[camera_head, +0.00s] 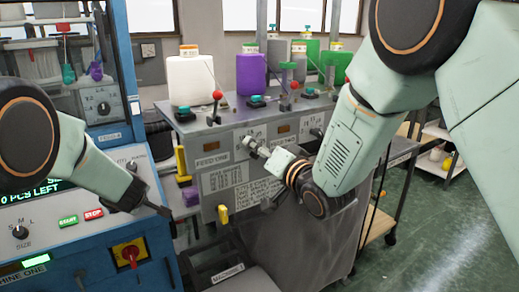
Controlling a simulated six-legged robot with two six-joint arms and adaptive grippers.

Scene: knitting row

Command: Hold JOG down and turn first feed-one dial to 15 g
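The FEED ONE panel (213,160) is on the front of the grey yarn stand. A small grey dial (249,142) sits to the right of its orange display, below a printed scale. My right gripper (266,178) is in front of this panel, just right of and below the dial. I cannot tell whether it touches the dial, and its finger opening is unclear. My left gripper (158,210) is over the right edge of the blue machine one panel, right of the START (68,222) and STOP (93,214) buttons. No JOG button is readable; the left gripper may cover it.
A red-and-yellow switch (130,254) is below the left gripper. A shelf (440,170) stands at the right, with open green floor (430,235) before it.

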